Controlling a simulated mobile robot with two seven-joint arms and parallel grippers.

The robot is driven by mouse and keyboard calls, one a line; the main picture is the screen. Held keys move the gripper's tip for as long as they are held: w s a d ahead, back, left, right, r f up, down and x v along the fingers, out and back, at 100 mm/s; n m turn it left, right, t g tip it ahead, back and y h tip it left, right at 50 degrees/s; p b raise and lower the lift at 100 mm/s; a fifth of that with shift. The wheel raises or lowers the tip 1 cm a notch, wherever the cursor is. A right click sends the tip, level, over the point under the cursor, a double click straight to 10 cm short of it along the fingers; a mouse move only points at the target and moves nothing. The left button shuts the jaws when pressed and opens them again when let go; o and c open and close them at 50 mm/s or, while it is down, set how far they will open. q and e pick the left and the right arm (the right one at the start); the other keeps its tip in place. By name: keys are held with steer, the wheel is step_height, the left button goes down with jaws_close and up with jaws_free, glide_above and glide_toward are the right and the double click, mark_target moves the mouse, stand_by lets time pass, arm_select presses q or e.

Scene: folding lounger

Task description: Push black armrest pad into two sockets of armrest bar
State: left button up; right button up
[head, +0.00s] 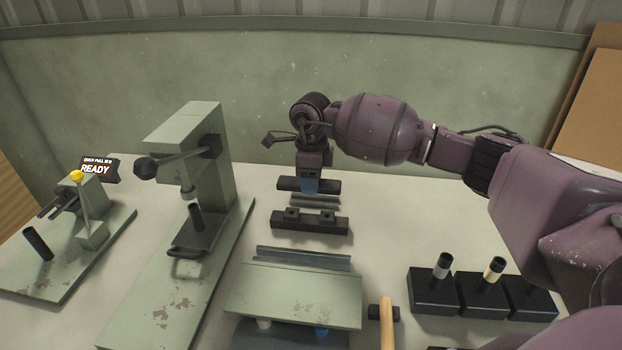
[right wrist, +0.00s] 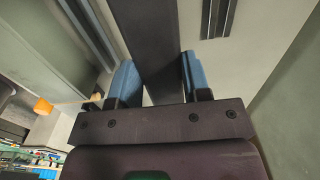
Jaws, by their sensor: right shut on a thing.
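My right gripper (head: 311,186) has blue fingertips and points down at the back middle of the table. It is shut on the black armrest pad (head: 290,184), a long flat dark bar lying left to right in the head view. In the right wrist view the pad (right wrist: 147,35) runs between the two blue fingers (right wrist: 158,82). A grey grooved bar (head: 316,203) lies just in front of the pad. In front of that is a black block (head: 309,225) with two raised square parts. I cannot tell which is the armrest bar, and no sockets show clearly. My left gripper is out of view.
A green press (head: 216,150) with a lever stands to the left. A station with a READY display (head: 97,168) is at far left. A grey rail (head: 303,258) and green plate (head: 295,293) lie in front. Black holders (head: 435,295) and a wooden handle (head: 387,322) are at front right.

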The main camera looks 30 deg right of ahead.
steer(key=shift+f+b, duration=0.8)
steer(key=shift+f, duration=0.9)
steer(key=shift+f+b, duration=0.35)
steer(key=shift+f, duration=0.85)
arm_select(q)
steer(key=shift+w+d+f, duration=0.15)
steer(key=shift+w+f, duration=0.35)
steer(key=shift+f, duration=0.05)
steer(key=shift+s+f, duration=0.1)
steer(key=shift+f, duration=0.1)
arm_select(e)
steer(key=shift+f, duration=0.1)
steer(key=shift+f, duration=0.45)
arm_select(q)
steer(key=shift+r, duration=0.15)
